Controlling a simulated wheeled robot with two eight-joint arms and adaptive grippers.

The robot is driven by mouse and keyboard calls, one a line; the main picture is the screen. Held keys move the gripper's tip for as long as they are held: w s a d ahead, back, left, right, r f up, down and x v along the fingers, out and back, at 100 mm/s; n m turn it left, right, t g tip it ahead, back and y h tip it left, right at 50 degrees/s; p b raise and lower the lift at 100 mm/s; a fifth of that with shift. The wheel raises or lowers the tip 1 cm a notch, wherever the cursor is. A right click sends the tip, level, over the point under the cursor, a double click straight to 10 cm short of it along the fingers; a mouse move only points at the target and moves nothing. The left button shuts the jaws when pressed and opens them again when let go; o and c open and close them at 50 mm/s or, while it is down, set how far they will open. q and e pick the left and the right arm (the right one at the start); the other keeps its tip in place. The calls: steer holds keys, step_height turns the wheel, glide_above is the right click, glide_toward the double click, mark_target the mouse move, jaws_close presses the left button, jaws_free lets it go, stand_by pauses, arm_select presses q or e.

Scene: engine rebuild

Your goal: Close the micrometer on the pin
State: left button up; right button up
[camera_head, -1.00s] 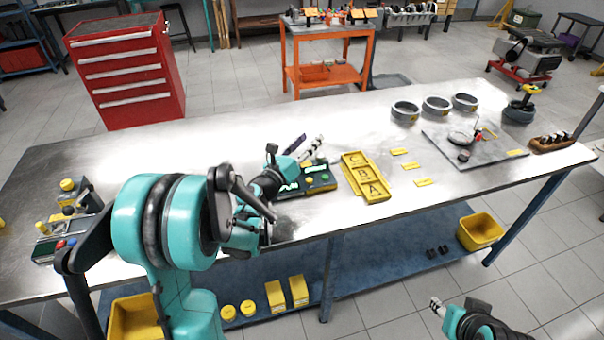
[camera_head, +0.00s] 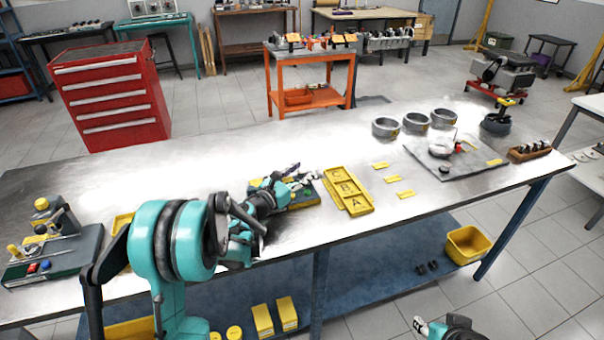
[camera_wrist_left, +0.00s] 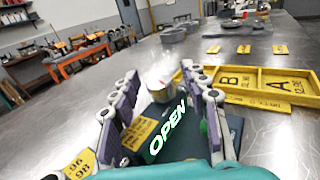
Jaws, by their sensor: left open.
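My left gripper (camera_head: 293,174) is open above a small dark station (camera_head: 304,193) on the near part of the bench. In the left wrist view the open fingers (camera_wrist_left: 160,76) stand on either side of the station, whose lit green display (camera_wrist_left: 168,132) reads "OPEN". A yellow label (camera_wrist_left: 138,134) lies beside the display. A pale, blurred round piece (camera_wrist_left: 160,92) shows between the fingers; I cannot tell whether it is the micrometer or the pin. The left hand hides much of the station in the head view. My right gripper (camera_head: 420,325) is low at the bottom edge.
Yellow trays lettered C, B, A (camera_head: 372,207) lie just right of the station. Grey rings (camera_head: 386,128) and a plate (camera_head: 472,163) are farther right. A fixture with red and blue buttons (camera_head: 60,254) stands at left. Bare bench lies behind the station.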

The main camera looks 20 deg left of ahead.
arm_select(q)
jaws_close()
